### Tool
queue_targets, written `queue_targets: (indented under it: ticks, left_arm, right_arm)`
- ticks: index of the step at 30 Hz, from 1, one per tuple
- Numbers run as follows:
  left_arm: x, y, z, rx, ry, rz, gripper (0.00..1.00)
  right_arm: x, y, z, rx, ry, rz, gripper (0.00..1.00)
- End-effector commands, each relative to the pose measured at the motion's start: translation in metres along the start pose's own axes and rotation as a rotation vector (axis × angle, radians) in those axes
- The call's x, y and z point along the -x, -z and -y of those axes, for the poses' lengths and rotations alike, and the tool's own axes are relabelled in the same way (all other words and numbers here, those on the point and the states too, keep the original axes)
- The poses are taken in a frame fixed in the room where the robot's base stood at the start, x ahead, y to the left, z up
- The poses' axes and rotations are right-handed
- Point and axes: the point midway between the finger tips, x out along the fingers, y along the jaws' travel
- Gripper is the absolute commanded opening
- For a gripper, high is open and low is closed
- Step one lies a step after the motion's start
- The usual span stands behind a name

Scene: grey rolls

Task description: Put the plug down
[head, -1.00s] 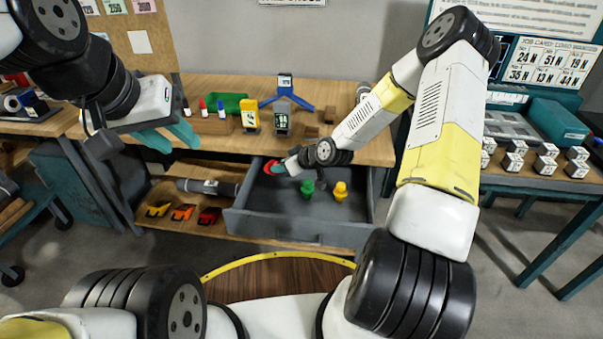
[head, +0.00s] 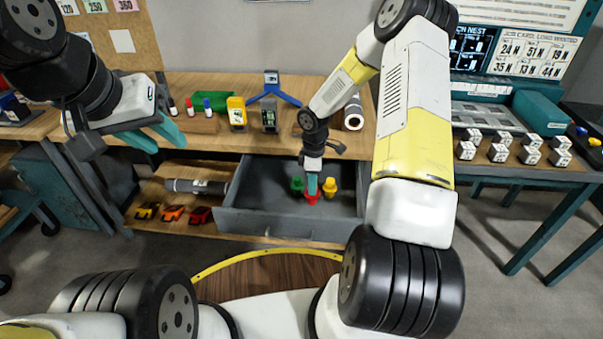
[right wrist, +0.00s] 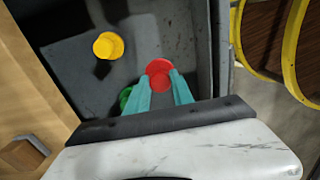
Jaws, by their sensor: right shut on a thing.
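The red plug (head: 311,200) is between the teal fingertips of my right gripper (head: 312,186), over the front part of the open grey drawer (head: 240,197). In the right wrist view the red plug (right wrist: 159,76) sits between the fingertips (right wrist: 162,85). I cannot tell whether it touches the drawer floor. A green plug (head: 297,184) and a yellow plug (head: 329,187) stand in the drawer beside it. In the right wrist view a finger partly hides the green plug (right wrist: 125,97). My left gripper (head: 158,138) is open and empty, left of the drawer.
The wooden bench (head: 195,87) above the drawer carries markers, a yellow meter (head: 236,112) and a blue stand (head: 273,92). Toy trucks (head: 172,213) and a grey cylinder (head: 196,187) lie on the lower shelf. The drawer's left part is bare.

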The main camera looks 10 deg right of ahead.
Motion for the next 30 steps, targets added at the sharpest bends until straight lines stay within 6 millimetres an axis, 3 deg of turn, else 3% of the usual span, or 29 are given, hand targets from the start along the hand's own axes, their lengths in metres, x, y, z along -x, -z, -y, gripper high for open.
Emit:
queue_targets:
  ticks: [12,18,19,22,30]
  left_arm:
    - [0.000,0.000,0.000,0.000,0.000,0.000,0.36]
    - [0.000,0.000,0.000,0.000,0.000,0.000,0.36]
    - [0.000,0.000,0.000,0.000,0.000,0.000,0.36]
    - [0.000,0.000,0.000,0.000,0.000,0.000,0.36]
    - [0.000,0.000,0.000,0.000,0.000,0.000,0.36]
  right_arm:
    - [-0.046,0.001,0.000,-0.001,0.002,-0.002,0.02]
    - [-0.049,0.000,0.000,0.000,0.000,-0.002,0.02]
    - [-0.049,0.000,0.000,0.000,0.000,-0.002,0.30]
    - [-0.049,0.000,0.000,0.000,0.000,-0.002,0.50]
    - [-0.048,0.000,0.000,-0.001,0.000,-0.002,0.50]
